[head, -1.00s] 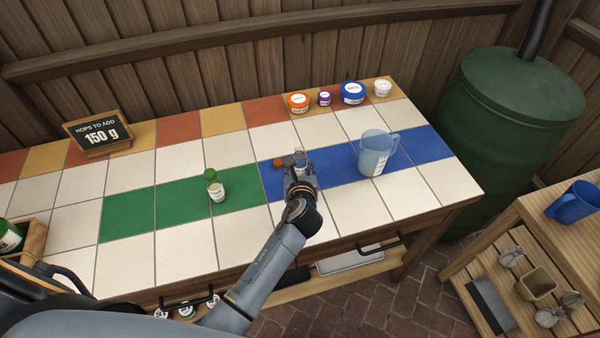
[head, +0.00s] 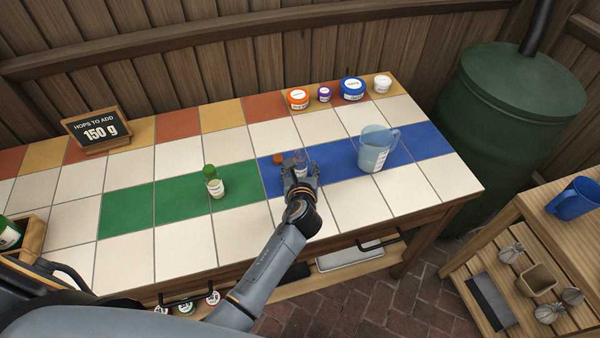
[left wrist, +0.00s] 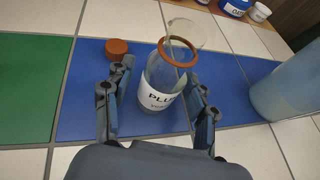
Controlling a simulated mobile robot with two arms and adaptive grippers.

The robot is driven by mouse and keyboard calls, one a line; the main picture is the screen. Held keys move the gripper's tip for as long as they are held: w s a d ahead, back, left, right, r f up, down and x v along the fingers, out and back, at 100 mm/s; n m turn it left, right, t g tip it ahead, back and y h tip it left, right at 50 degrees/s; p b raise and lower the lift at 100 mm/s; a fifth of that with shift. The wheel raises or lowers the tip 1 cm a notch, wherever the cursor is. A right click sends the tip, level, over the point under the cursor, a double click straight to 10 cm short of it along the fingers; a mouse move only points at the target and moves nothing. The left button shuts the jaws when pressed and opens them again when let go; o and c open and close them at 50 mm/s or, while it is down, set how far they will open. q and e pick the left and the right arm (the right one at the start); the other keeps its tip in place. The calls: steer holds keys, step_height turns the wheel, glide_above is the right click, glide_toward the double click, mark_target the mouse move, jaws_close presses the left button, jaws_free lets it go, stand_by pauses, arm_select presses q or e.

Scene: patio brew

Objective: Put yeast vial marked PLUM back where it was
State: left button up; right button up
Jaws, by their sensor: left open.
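The PLUM vial (left wrist: 162,85) is clear glass with a white label partly reading "PLU" and an orange-brown ring at its mouth. It stands uncapped on the blue tiles and also shows in the head view (head: 301,158). My left gripper (head: 299,172) is open, with its fingers on either side of the vial in the left wrist view (left wrist: 158,92). I cannot tell if either finger touches the glass. An orange-brown cap (left wrist: 117,47) lies on the blue tile left of the vial. My right gripper is not in view.
A translucent blue jug (head: 374,152) stands right of the vial. A green-capped bottle (head: 214,184) stands on the green tiles. Several jars, including an orange one (head: 298,99), line the back edge. A wooden crate (head: 34,238) is at the left.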

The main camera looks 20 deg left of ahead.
arm_select(q)
steer(key=v, duration=1.2)
steer(key=shift+p, duration=0.35)
